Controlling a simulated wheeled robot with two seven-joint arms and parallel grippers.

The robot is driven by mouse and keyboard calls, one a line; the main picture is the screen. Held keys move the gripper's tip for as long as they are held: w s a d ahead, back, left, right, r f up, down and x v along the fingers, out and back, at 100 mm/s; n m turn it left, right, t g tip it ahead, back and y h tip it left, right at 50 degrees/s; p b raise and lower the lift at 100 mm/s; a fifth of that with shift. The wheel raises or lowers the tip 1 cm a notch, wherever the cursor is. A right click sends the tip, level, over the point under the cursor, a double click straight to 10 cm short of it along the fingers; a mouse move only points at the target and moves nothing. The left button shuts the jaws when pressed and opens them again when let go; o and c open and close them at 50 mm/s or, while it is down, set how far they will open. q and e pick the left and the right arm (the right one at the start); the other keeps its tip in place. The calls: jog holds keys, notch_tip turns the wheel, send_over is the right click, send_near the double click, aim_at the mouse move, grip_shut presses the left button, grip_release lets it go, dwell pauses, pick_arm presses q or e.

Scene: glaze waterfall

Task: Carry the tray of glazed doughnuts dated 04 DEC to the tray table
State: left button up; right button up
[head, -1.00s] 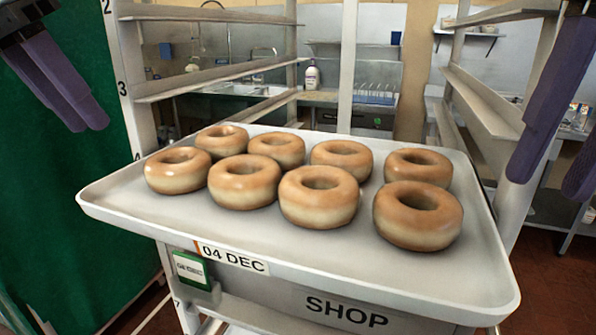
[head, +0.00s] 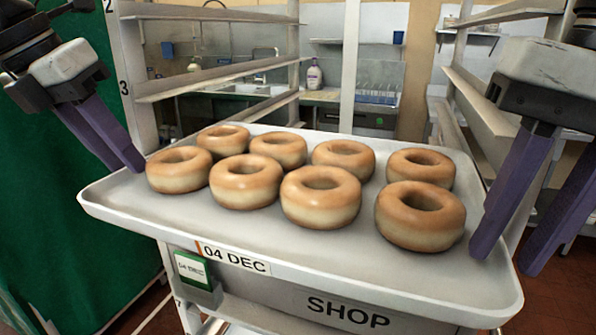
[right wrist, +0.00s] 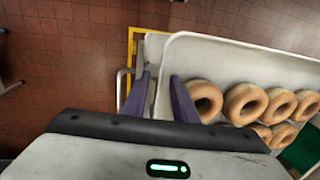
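The white tray (head: 300,246) holds several glazed doughnuts (head: 320,197) and sits level in the rack, its near end jutting toward me. A label (head: 233,258) on its front reads 04 DEC. My left gripper (head: 127,167) is at the tray's left rim, its two fingers slightly apart and angled down; whether they straddle the rim is unclear. My right gripper (head: 507,259) is open at the right rim, one finger over the tray and one outside. In the right wrist view its fingers (right wrist: 160,88) stand either side of the tray's edge (right wrist: 166,75). I see no tray table clearly.
The rack's uprights (head: 132,70) and shelf rails (head: 215,75) stand around and behind the tray. A panel marked SHOP (head: 347,312) is underneath. A green curtain (head: 50,200) hangs at left.

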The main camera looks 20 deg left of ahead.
pick_arm(q)
jog(key=shift+w+f, duration=0.1)
jog(key=shift+f, duration=0.25)
pick_arm(e)
jog(key=shift+f, duration=0.35)
pick_arm(q)
grip_shut()
pick_arm(e)
grip_shut()
dwell(0.8)
pick_arm(q)
jog(key=shift+r, duration=0.1)
pick_arm(e)
jog(key=shift+a, duration=0.1)
